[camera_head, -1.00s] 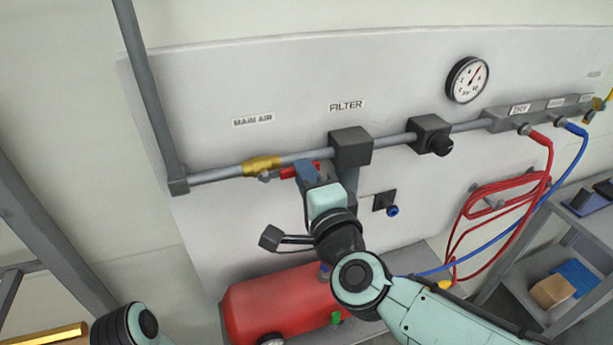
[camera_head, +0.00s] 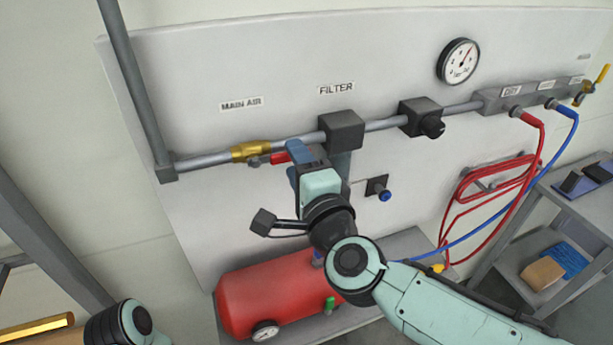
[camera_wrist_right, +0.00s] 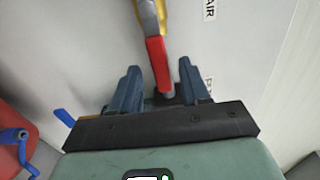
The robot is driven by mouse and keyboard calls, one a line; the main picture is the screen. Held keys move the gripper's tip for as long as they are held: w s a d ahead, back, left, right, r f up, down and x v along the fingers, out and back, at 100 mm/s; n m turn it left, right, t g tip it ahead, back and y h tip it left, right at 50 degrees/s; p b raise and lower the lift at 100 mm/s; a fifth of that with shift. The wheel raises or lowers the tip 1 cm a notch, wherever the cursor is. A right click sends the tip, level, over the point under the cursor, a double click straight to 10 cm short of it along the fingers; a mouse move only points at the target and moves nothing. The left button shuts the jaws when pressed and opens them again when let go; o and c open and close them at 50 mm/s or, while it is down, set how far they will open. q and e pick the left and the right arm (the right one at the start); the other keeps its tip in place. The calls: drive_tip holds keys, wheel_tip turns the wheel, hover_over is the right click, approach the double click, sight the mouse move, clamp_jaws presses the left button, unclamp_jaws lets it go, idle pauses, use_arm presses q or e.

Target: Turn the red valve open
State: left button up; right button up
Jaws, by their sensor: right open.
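The red valve handle (camera_head: 281,157) sticks out to the right from the brass valve body (camera_head: 251,151) on the grey pipe under the MAIN AIR label. It lies roughly along the pipe. My right gripper (camera_head: 304,152) is at the handle's free end and hides that end in the head view. In the right wrist view the red handle (camera_wrist_right: 157,62) reaches down between the two blue-grey fingers of my right gripper (camera_wrist_right: 160,80). The fingers are open, with a gap visible on both sides of the handle. My left gripper is out of the picture.
The dark filter block (camera_head: 342,130) sits on the pipe just right of my right gripper. A regulator with a black knob (camera_head: 431,125) and a gauge (camera_head: 458,61) are farther right. A red tank (camera_head: 275,293) lies below. Red hoses (camera_head: 490,190) hang at right.

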drive_tip(key=v, duration=1.3)
drive_tip(key=shift+b, duration=0.3)
drive_tip(key=shift+s, duration=0.1)
